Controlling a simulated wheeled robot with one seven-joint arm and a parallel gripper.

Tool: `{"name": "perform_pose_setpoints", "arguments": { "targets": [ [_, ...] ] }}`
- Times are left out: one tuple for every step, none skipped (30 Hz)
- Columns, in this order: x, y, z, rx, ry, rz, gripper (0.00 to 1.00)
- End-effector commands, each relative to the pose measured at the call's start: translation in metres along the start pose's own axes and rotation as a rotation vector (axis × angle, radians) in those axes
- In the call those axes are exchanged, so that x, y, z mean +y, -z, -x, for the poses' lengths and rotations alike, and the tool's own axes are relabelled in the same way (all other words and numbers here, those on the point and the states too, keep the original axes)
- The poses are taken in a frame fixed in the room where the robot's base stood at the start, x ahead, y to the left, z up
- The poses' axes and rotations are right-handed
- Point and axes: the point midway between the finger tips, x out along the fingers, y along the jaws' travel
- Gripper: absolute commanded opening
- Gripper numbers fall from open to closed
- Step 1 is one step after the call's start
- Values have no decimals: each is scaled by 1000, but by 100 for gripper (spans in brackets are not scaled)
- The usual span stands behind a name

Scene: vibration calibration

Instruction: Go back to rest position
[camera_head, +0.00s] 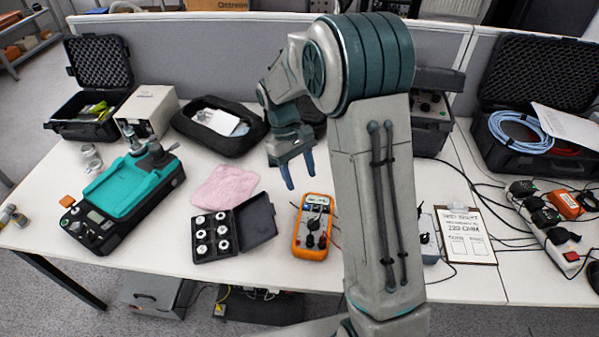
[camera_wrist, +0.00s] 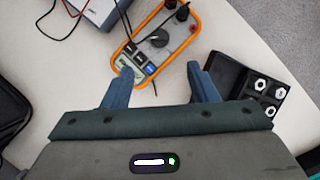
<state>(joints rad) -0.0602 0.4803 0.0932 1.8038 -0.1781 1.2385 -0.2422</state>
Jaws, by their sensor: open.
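My gripper (camera_head: 298,168) hangs over the middle of the white table, fingers pointing down, with its blue fingers apart and nothing between them. In the wrist view my gripper (camera_wrist: 160,88) also shows open and empty. An orange multimeter (camera_head: 314,227) lies on the table below and slightly right of the fingertips, apart from them. In the wrist view the multimeter (camera_wrist: 125,58) lies beyond the fingers. My arm rises in front of the table and hides part of its right middle.
A black case of weights (camera_head: 213,233) lies left of the multimeter, near a pink cloth (camera_head: 224,187). A teal shaker device (camera_head: 127,185) stands at left. Open black cases stand at the back. A clipboard (camera_head: 465,236) and a power strip (camera_head: 553,232) with cables lie at right.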

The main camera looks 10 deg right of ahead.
Motion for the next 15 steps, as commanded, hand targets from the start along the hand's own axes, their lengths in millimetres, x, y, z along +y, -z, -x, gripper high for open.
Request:
{"name": "perform_pose_setpoints", "arguments": {
  "targets": [
    [0,0,0,0,0,0,53],
    [0,0,0,0,0,0,53],
    [0,0,0,0,0,0,53],
    [0,0,0,0,0,0,53],
    [0,0,0,0,0,0,53],
    [0,0,0,0,0,0,53],
    [0,0,0,0,0,0,53],
    [0,0,0,0,0,0,53],
    [0,0,0,0,0,0,53],
    [0,0,0,0,0,0,53],
    [0,0,0,0,0,0,53],
    [0,-2,2,6,-1,-4,53],
    [0,-5,4,13,-2,-9,53],
    [-1,-8,6,23,-4,-16,53],
    [-2,-14,11,38,-6,-28,53]
  ]
}}
